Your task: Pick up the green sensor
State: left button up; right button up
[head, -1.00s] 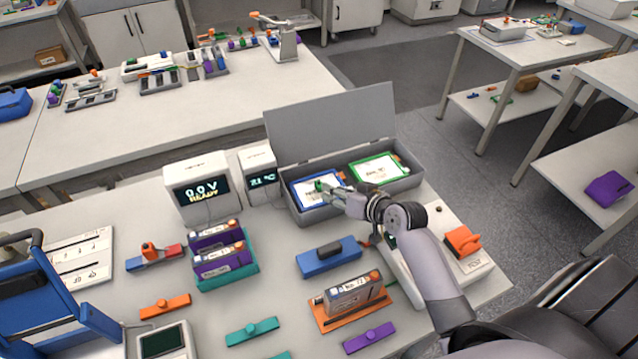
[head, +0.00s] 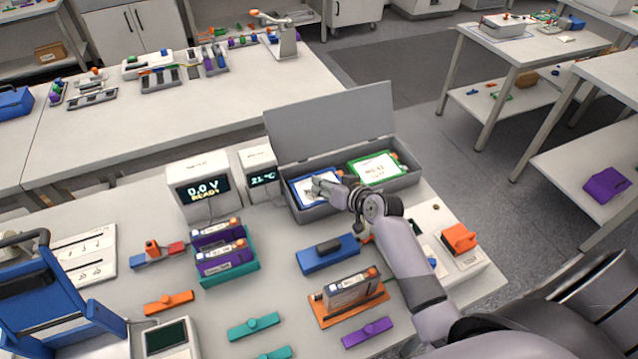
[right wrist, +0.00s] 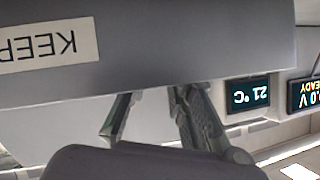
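My right gripper (head: 317,186) is over the left part of the open grey box, above a blue-framed white card (head: 303,195). In the right wrist view the two fingers (right wrist: 152,102) stand apart, with nothing seen between them. I cannot make out a green sensor now; the gripper covers part of the blue-framed card, where a small green piece showed earlier. My left gripper is not in view.
The grey box (head: 411,182) has a raised lid (head: 330,122) behind it and a green-framed card (head: 378,169) at right. A temperature display (head: 262,178) and a voltage unit (head: 200,190) stand left of the box. A blue block (head: 328,256) lies in front.

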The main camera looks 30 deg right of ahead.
jog(key=shift+s+a+f, duration=0.15)
jog(key=shift+s+f, duration=0.05)
jog(key=shift+f, duration=0.25)
grip_shut()
jog(key=shift+r, duration=0.1)
